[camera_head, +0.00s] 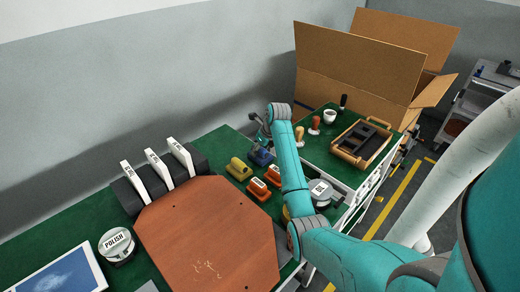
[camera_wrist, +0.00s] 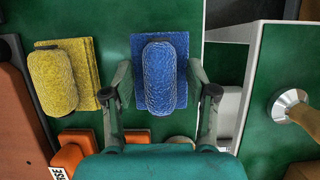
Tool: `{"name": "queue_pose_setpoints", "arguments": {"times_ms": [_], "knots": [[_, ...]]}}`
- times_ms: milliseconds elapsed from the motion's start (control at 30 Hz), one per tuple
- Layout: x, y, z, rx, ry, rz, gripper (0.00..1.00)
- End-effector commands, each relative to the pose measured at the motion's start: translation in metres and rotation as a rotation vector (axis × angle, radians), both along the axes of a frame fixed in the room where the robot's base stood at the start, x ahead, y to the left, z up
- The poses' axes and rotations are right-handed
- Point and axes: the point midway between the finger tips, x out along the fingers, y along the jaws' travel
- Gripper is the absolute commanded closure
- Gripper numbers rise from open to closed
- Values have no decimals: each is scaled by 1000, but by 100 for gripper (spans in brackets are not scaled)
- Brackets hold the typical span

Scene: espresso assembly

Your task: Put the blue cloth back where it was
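The blue cloth (camera_wrist: 160,82) is a folded, rounded bundle lying on a flat blue square (camera_wrist: 139,50) on the green surface. In the wrist view, my gripper (camera_wrist: 159,72) is open, with one finger on each side of the cloth and green showing between fingers and cloth. The fingers do not appear to touch it; their height above it is hard to tell. In the head view the blue cloth (camera_head: 262,157) sits beside the arm, and my gripper (camera_head: 257,128) is partly hidden behind my wrist.
A yellow cloth (camera_wrist: 52,80) lies on a yellow square just left of the blue one. A second green-topped bench (camera_head: 345,172) to the right holds tampers and a wooden tray (camera_head: 345,153). A white edge (camera_wrist: 248,85) lies right of the gripper.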

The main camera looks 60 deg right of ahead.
Motion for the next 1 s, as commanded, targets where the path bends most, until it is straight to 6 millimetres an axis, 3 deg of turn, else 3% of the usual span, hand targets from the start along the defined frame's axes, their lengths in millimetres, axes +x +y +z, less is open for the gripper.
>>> {"name": "queue_pose_setpoints", "arguments": {"times_ms": [333, 800, 1000], "knots": [[-3, 0, 11, -2, -2, -1, 43], [-35, 8, 92, -3, -2, 0, 43], [-43, 10, 110, -1, -1, 0, 43]]}}
